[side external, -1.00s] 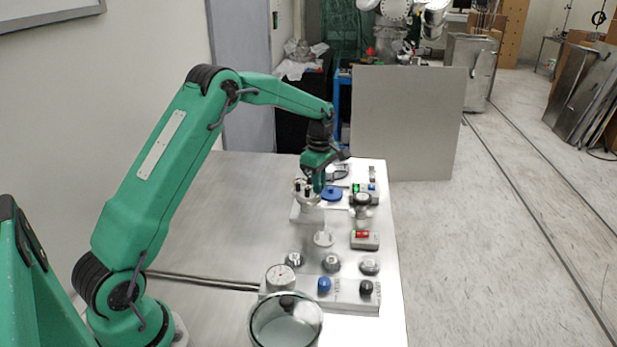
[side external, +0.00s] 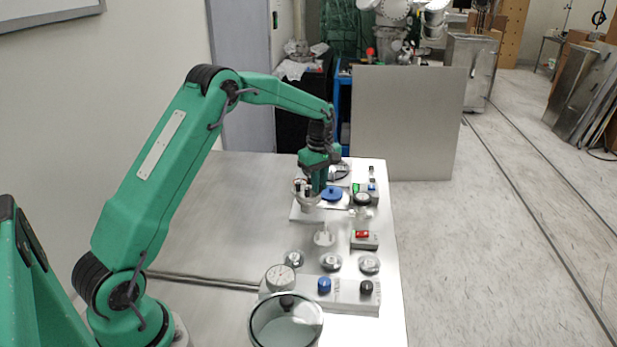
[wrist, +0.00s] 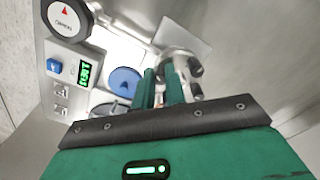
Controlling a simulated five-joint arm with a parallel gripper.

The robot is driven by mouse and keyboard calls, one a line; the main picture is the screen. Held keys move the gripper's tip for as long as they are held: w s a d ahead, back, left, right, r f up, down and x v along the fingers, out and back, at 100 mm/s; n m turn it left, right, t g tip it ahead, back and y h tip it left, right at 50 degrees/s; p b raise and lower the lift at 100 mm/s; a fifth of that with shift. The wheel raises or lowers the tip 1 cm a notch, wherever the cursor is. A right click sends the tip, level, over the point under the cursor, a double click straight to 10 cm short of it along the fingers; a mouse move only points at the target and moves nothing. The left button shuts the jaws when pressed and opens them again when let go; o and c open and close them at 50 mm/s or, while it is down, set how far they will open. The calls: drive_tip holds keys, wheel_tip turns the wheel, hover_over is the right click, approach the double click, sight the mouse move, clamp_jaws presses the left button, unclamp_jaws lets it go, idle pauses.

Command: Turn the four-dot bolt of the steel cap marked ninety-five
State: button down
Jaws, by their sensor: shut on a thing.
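The steel cap (side external: 303,205) stands on a pale block past the middle of the bench in the side view. Dark bolts stand on its top. In the wrist view the round steel cap (wrist: 180,54) shows partly behind my fingers, with dark-ended bolts (wrist: 196,71) along its right side. My gripper (side external: 318,193) points down at the cap top. In the wrist view my gripper (wrist: 160,72) has its two green fingers close together over the cap's left part. It is shut on a bolt, which the fingers hide. No dots or number can be read.
A blue disc (side external: 331,194) lies right beside the cap. A box with a green display (wrist: 84,74) and a round dial (wrist: 66,19) stand near it. A red-switch box (side external: 364,239), several steel knobs and a glass jar (side external: 286,325) are nearer the camera. The bench's left side is clear.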

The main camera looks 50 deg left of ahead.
drive_tip(key=c, duration=1.4)
unclamp_jaws()
drive_tip(key=shift+c, duration=0.2)
drive_tip(key=shift+r, duration=3.95)
